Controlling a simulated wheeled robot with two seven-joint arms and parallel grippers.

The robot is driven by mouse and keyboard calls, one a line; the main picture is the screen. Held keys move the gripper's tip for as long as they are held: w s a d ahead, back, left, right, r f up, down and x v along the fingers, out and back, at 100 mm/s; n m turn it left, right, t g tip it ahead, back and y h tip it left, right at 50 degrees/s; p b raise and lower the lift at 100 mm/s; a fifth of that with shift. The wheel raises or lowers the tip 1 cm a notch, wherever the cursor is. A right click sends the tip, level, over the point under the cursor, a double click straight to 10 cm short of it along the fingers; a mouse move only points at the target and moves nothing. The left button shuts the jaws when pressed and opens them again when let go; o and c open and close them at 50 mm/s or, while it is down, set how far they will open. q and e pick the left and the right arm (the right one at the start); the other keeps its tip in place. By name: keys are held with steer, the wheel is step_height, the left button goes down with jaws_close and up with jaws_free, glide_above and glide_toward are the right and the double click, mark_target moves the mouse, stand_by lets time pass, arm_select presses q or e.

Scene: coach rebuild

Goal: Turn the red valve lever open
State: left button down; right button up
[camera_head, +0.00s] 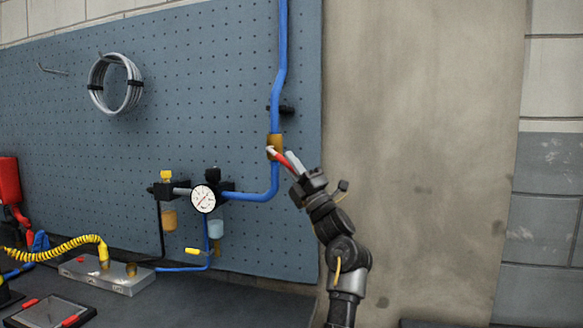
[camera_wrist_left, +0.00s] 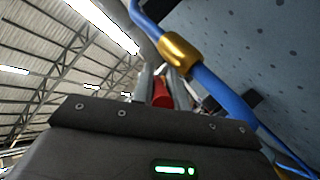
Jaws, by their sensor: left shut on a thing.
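The red valve lever (camera_head: 281,158) sits on a brass valve (camera_head: 275,141) in the blue pipe on the pegboard. The lever slants down and to the right from the valve. My left gripper (camera_head: 290,162) is shut on the lever. In the left wrist view, the red lever (camera_wrist_left: 161,93) shows between the fingers of my left gripper (camera_wrist_left: 166,85), with the brass valve body (camera_wrist_left: 179,49) just beyond on the blue pipe (camera_wrist_left: 222,92). The fingers partly hide the lever. My right gripper is not in view.
A round pressure gauge (camera_head: 203,198) is mounted left of the valve on the pegboard (camera_head: 120,150). A coil of grey tubing (camera_head: 115,84) hangs higher up. A metal block (camera_head: 106,274) with a yellow coiled hose lies on the bench. The bare wall (camera_head: 430,150) at right is clear.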

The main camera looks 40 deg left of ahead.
arm_select(q)
steer(key=c, duration=1.4)
jaws_free()
